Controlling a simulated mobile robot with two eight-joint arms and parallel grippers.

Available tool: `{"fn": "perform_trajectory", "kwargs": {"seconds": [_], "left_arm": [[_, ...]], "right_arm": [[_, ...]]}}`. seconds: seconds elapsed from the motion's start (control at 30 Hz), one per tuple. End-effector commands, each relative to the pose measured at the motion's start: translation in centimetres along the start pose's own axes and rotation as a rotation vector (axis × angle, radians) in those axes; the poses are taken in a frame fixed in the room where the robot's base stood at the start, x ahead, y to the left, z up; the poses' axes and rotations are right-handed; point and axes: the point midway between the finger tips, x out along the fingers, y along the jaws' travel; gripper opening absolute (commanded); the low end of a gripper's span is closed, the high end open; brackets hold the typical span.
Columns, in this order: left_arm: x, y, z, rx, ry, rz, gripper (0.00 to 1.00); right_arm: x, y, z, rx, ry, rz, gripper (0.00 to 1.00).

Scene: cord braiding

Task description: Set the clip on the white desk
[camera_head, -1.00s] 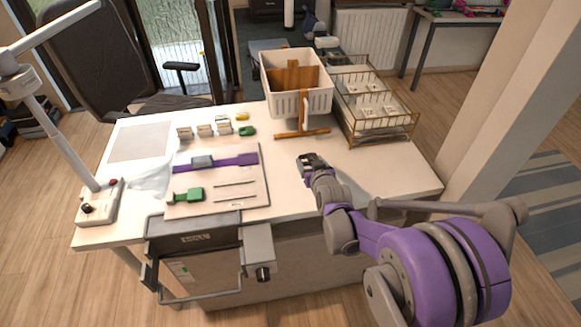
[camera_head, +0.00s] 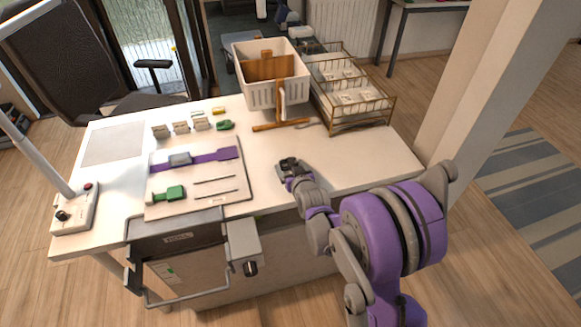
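The white desk (camera_head: 365,165) fills the middle of the view. My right gripper (camera_head: 289,165) is over its front right part, with its dark fingers facing away from me. I cannot tell whether they are open or hold anything. No clip can be picked out for sure. A small green piece (camera_head: 225,125) lies behind the pale board, beside several small beige blocks (camera_head: 181,127). Another green piece (camera_head: 169,193) lies on the board. My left gripper is not in view.
The pale board (camera_head: 222,203) also holds a purple strap (camera_head: 215,155) and thin rods. A white basket (camera_head: 272,93) on a wooden stand and a wire rack (camera_head: 345,127) are at the back. A lamp base (camera_head: 75,210) is at left. The desk's right front is clear.

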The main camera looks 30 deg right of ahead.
Motion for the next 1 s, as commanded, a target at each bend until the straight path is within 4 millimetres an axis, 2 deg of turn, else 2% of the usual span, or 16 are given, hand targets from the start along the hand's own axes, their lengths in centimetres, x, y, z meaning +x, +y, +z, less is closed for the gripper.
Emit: {"fn": "perform_trajectory", "kwargs": {"seconds": [0.03,0.07,0.4,0.57,0.8,1.0], "left_arm": [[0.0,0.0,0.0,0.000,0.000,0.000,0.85],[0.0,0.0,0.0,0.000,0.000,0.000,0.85],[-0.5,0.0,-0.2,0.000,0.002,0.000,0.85],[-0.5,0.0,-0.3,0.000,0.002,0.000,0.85],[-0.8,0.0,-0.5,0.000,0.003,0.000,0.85],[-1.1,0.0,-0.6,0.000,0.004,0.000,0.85]], "right_arm": [[0.0,0.0,-0.1,0.000,0.000,0.000,0.96],[0.0,0.0,-0.1,0.000,0.000,0.000,1.00],[-0.3,0.0,-0.5,0.000,0.001,0.000,1.00],[-3.1,0.0,-0.4,-0.001,0.000,0.000,1.00],[-8.4,0.0,-0.4,0.001,0.000,0.000,1.00],[-11.2,0.0,-0.4,-0.001,0.000,0.000,1.00]]}}
